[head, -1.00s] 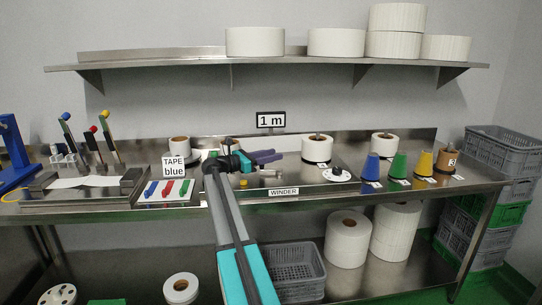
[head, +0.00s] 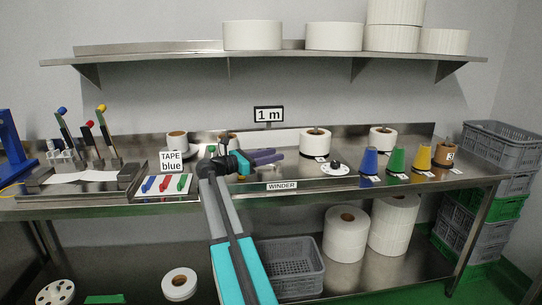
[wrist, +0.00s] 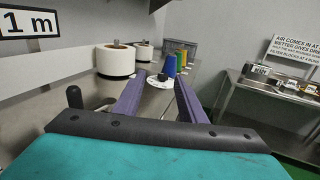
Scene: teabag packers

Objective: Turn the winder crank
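The WINDER label (head: 282,186) is on the front edge of the steel bench. My gripper (head: 279,156) is over the bench behind this label, its purple fingers pointing right. In the wrist view the two fingers (wrist: 160,82) are apart with nothing between their tips. A dark upright peg (wrist: 74,97), possibly the crank handle, stands left of the fingers and outside them. My gripper and arm hide much of the winder in the head view, so the crank cannot be made out for sure. A white disc with a black knob (head: 335,169) lies to the right of the fingertips.
White rolls (head: 315,143) stand behind the disc. Blue (head: 369,162), green (head: 397,160) and yellow (head: 424,158) cones stand to the right. A 1 m sign (head: 268,115) is behind.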

